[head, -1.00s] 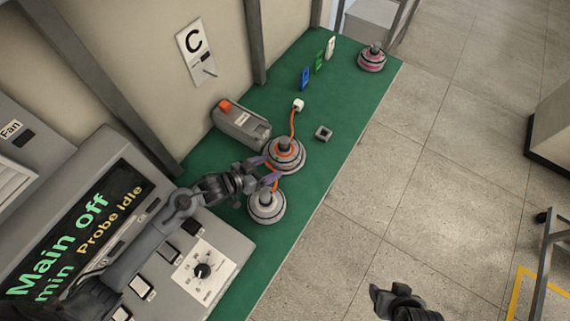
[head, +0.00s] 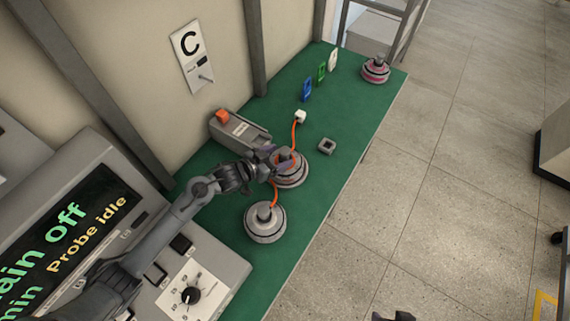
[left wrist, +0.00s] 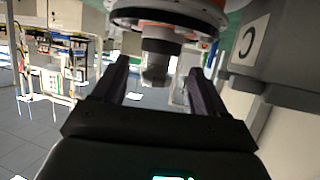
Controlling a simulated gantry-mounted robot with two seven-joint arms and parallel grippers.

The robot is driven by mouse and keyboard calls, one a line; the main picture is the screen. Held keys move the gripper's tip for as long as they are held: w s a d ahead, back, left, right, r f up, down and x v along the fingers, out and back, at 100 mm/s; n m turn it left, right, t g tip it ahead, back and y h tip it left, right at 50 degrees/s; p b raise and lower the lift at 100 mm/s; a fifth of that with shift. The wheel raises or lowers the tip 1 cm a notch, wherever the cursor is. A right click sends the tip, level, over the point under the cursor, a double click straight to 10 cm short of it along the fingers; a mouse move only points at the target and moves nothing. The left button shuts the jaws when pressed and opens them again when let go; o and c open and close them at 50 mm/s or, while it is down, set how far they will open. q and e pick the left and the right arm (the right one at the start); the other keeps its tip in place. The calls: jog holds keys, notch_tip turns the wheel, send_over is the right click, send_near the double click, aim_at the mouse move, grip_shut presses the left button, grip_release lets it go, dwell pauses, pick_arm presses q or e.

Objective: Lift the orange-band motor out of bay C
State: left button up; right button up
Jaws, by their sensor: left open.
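The orange-band motor (head: 294,178) stands on the green bench below the C sign, with a grey hub on top. It also shows at the top of the left wrist view (left wrist: 172,14), upside down. My left gripper (head: 280,157) is open at the motor's top. In the left wrist view the motor's grey shaft (left wrist: 158,58) lies between the spread fingers, with gaps showing on both sides. The left gripper partly hides the motor in the head view. Only a dark bit of my right gripper (head: 392,316) shows at the bottom edge; its jaws are cut off.
A plain grey motor (head: 265,226) stands close by, nearer the console (head: 190,255). Orange cable runs from a white plug (head: 300,116) to the orange-band motor. A grey box (head: 240,130), a square block (head: 327,146), and a pink-band motor (head: 376,70) stand on the bench (head: 335,110).

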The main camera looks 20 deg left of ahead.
aim_at(289, 151)
pick_arm(q)
jog(key=shift+b+x, duration=0.45)
jog(key=shift+x, duration=2.1)
jog(key=shift+d+r, duration=0.2)
jog(key=shift+r, duration=0.05)
jog(key=shift+c, duration=0.3)
grip_shut()
jog(key=shift+r, duration=0.2)
